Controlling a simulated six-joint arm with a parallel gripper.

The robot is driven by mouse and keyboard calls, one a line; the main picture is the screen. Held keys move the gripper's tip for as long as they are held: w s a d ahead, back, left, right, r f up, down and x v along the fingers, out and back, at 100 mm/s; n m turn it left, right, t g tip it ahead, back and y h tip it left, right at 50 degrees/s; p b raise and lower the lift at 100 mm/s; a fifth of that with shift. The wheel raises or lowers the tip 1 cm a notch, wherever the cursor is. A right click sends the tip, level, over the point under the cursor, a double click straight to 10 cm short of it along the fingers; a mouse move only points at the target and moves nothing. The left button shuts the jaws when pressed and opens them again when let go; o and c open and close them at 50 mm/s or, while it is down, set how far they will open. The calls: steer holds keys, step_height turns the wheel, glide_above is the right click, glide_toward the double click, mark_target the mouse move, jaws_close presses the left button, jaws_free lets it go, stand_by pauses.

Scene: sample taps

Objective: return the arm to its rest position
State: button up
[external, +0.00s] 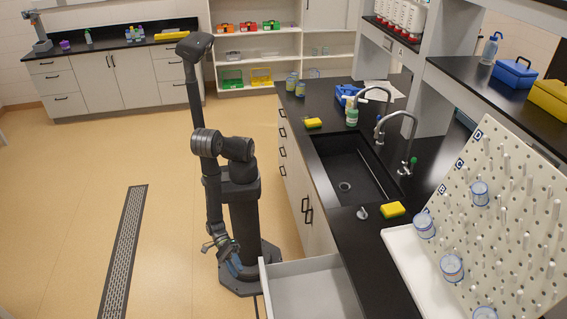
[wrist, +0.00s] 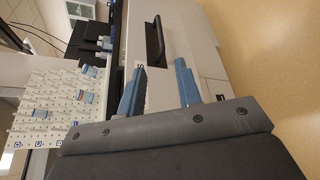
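My gripper (external: 222,246) hangs low beside my base in the external view, over the floor to the left of the open drawer. In the wrist view my gripper (wrist: 160,88) shows its two blue-grey fingers spread apart with nothing between them. My arm is folded, with its elbow raised high and the forearm pointing down. The fingers appear clear of the drawer front and handle seen beyond them in the wrist view.
An open grey drawer (external: 305,292) juts out just right of my base. The black counter (external: 352,225) holds a sink (external: 350,178), taps and yellow sponges. A pegboard (external: 510,215) with several beakers stands at the right. The floor (external: 70,190) at left is free, with a drain grate (external: 124,250).

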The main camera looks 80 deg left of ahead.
steer(key=x, duration=1.6)
steer(key=shift+w+d, duration=0.15)
steer(key=shift+w, duration=0.05)
steer(key=v, duration=1.7)
steer(key=shift+s, duration=0.2)
